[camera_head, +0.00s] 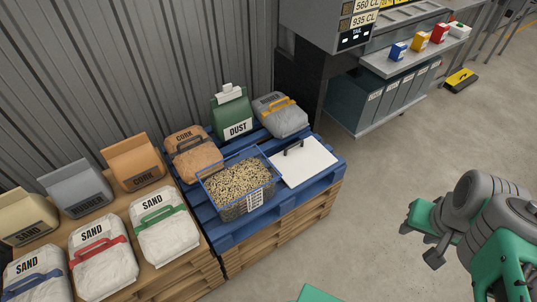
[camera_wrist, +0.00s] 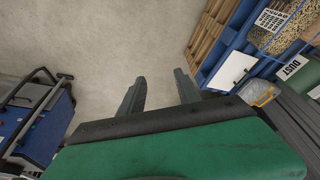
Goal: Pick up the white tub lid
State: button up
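The white tub lid (camera_head: 312,165) is a flat white square with a black handle near its upper left side. It lies at the right end of the blue pallet (camera_head: 228,238), beside the tub of pellets (camera_head: 240,184). In the wrist view the lid (camera_wrist: 229,70) shows at the upper right, right of my fingers. My gripper (camera_head: 421,244) is at the right of the head view, over bare floor and well apart from the lid. In the wrist view my gripper (camera_wrist: 159,84) has its two dark fingers spread, with nothing between them.
Behind the lid stand a grey bag with a yellow band (camera_head: 281,115), a green DUST bag (camera_head: 232,112) and a brown CORK bag (camera_head: 192,154). A shelf unit (camera_head: 372,108) stands behind right. Floor right of the pallet is clear.

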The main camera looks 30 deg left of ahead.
aim_at(300, 162)
jog(key=u, duration=1)
jog(key=i, duration=0.85)
jog(key=u, duration=0.8)
